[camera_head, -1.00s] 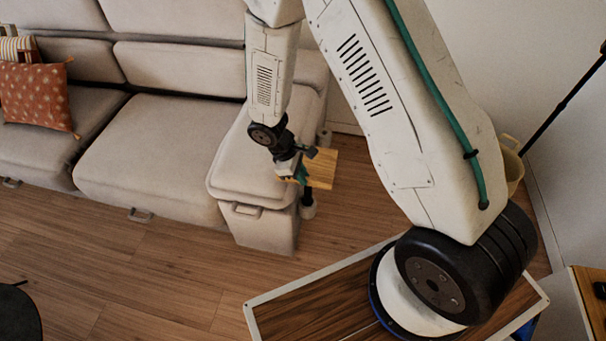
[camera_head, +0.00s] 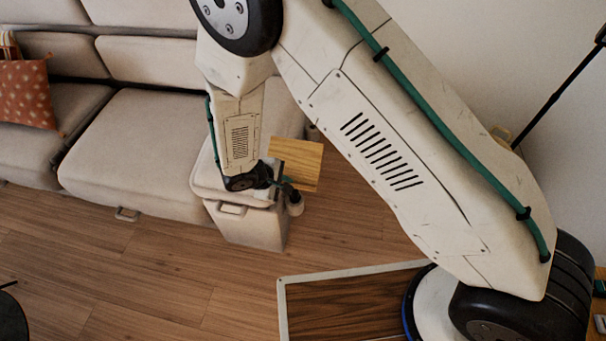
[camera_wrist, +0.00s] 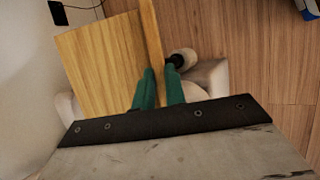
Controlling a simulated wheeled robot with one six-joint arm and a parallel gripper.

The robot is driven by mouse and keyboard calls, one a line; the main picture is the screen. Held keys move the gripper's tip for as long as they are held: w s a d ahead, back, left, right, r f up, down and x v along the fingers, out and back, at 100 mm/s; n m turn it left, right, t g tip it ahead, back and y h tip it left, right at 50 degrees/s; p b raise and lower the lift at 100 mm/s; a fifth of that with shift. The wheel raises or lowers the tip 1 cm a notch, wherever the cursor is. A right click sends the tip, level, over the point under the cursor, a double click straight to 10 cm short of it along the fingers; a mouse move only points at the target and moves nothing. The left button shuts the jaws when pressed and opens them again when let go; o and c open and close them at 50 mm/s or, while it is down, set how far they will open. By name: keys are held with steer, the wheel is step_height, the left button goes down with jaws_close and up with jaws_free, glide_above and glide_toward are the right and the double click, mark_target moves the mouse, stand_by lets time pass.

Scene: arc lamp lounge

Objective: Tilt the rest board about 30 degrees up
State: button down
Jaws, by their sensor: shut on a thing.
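The rest board is a light wooden board (camera_head: 296,163) at the end of the sofa arm, right of it in the head view. Its broad face looks tilted up, but I cannot tell the exact angle. In the wrist view the board (camera_wrist: 95,65) fills the upper left, with a narrow wooden strip along its right side. My gripper (camera_wrist: 160,88) is shut on the board, its green fingers either side of that strip. In the head view my gripper (camera_head: 278,184) is small and partly hidden by my wrist and the board.
The beige sofa (camera_head: 135,150) spans the left, with its boxy arm (camera_head: 247,226) below my gripper. An orange cushion (camera_head: 27,95) lies at far left. A white wall (camera_head: 500,50) and a dark slanted pole (camera_head: 560,95) stand at right.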

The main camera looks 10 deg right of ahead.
steer(key=shift+a+f, duration=0.1)
stand_by(0.3)
steer(key=c, duration=1.4)
jaws_free()
steer(key=shift+c, duration=0.2)
steer(key=v, duration=0.7)
steer(key=shift+s+a+r, duration=0.15)
steer(key=shift+a+r, duration=0.1)
steer(key=shift+r, duration=0.05)
